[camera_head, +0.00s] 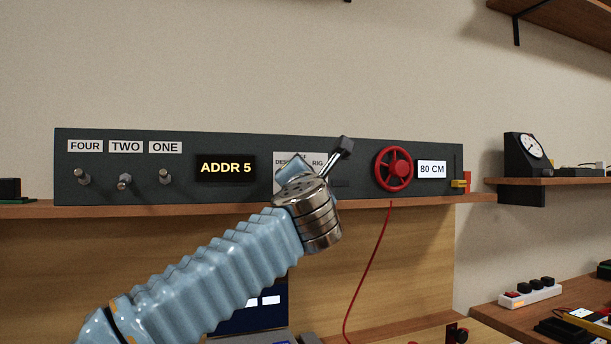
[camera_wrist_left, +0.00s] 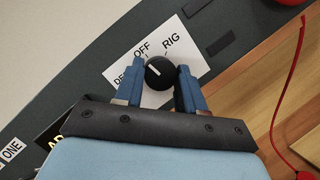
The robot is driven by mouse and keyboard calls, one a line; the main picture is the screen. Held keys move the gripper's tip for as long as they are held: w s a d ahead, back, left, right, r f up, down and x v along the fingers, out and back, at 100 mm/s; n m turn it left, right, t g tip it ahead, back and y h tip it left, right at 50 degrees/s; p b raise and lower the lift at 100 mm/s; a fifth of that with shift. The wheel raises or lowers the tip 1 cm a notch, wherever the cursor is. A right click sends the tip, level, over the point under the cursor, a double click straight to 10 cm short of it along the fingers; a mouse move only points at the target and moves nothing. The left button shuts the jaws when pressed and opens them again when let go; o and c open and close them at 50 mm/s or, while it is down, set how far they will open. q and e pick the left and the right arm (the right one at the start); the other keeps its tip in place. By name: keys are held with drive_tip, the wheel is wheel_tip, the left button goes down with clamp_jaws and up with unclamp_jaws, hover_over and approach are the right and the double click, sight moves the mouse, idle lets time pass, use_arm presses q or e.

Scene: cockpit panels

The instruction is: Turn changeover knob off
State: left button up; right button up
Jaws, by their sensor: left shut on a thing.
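The changeover knob (camera_wrist_left: 159,73) is a round black knob with a white pointer line, on a white label plate (camera_wrist_left: 195,68) marked OFF and RIG, with a third label partly covered on the left. The pointer slants up and left, roughly toward OFF. My left gripper (camera_wrist_left: 163,76) has its two blue fingers on either side of the knob and is shut on it. In the head view my left arm reaches the label plate (camera_head: 283,160), and my wrist hides the knob. My right gripper is in neither view.
The dark panel (camera_head: 230,140) also carries several toggle switches (camera_head: 124,182), an ADDR 5 display (camera_head: 226,168), a red handwheel (camera_head: 394,168) and an 80 CM label (camera_head: 431,169). A red cable (camera_head: 370,265) hangs below. A gauge (camera_head: 527,150) stands on a right shelf.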

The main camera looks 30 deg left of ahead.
use_arm(q)
drive_tip(key=shift+m+h, duration=0.4)
drive_tip(key=shift+m, duration=0.6)
drive_tip(key=o, duration=1)
drive_tip(key=shift+o, duration=0.2)
drive_tip(key=b+v, duration=0.3)
drive_tip(key=v, duration=1)
drive_tip(key=shift+s+d, duration=0.25)
drive_tip(key=shift+s, duration=0.05)
